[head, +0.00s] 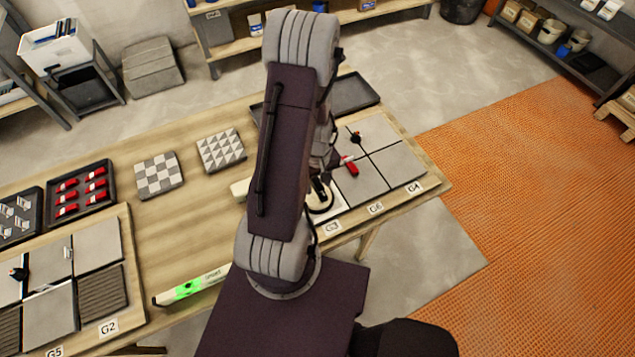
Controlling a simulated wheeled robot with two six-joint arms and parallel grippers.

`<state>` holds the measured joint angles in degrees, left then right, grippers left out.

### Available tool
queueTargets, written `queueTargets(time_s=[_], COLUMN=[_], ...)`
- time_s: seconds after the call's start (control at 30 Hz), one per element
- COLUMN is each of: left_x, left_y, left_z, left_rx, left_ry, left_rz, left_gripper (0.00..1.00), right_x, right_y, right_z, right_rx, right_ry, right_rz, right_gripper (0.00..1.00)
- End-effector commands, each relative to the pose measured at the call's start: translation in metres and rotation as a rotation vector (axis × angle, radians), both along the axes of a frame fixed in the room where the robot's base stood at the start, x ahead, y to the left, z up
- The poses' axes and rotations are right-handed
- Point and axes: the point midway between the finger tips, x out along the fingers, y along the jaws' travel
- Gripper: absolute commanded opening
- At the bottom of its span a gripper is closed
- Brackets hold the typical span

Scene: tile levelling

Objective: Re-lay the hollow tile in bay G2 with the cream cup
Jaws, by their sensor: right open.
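The G2 label (108,327) is on the front edge of the left board (136,300). Directly behind it is a dark ribbed surface (103,292) with no plain grey tile on it. A cream-coloured object (240,188) lies on the table, partly hidden behind my right arm; I cannot tell whether it is the cream cup. My right gripper (321,197) is open, low over the right board near the G3 label (332,227). My arm hides much of it, and I see nothing held. My left gripper is out of view.
A black tray (110,190) of red wedges and a tray of clips (38,220) stand behind the left board. Two patterned tiles (158,175) and a green-lit level (190,288) lie on the table. A red piece (349,165) lies on the right board's tiles.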

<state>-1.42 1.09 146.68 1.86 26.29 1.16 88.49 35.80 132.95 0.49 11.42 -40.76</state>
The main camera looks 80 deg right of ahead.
Motion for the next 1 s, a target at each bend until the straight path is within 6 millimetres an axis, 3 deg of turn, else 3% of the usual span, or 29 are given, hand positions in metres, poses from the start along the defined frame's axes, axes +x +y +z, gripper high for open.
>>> queueTargets(time_s=[0.4, 0.57, 1.0], left_x=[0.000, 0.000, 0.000], left_y=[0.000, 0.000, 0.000], left_z=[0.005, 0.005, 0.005], left_rx=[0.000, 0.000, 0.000], left_ry=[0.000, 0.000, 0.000], left_rz=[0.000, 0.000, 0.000], left_gripper=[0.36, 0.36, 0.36], right_x=[0.000, 0.000, 0.000], right_y=[-0.002, -0.001, -0.001], right_z=[0.080, 0.088, 0.088], right_rx=[-0.006, -0.003, -0.003], right_ry=[0.000, 0.000, 0.000], right_rz=[0.000, 0.000, 0.000], right_gripper=[0.45, 0.45, 0.45])
